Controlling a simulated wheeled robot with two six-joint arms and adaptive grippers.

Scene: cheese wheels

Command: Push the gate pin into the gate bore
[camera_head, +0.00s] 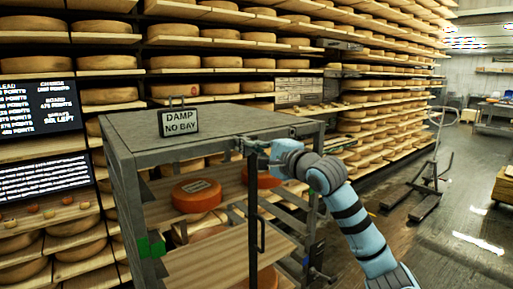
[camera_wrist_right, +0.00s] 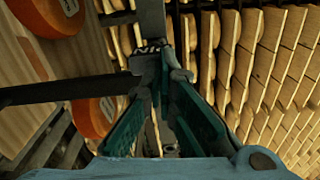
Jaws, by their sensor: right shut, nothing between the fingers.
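My right gripper (camera_head: 258,147) reaches in from the right to the top front edge of the grey metal rack, by the upper end of the gate post (camera_head: 252,205). In the right wrist view its two green-padded fingers converge at the tips (camera_wrist_right: 163,75), shut with nothing between them. The tips are close to a dark grey post (camera_wrist_right: 152,22); I cannot tell whether they touch it. The gate pin and gate bore cannot be made out; the gripper may hide them. My left gripper is in neither view.
The rack (camera_head: 215,120) holds orange cheese wheels (camera_head: 196,194) on wooden shelves and carries a "DAMP NO BAY" sign (camera_head: 179,122). Tall cheese shelving (camera_head: 210,63) stands behind. A pallet-truck-like cart (camera_head: 428,190) stands at right on mostly open floor.

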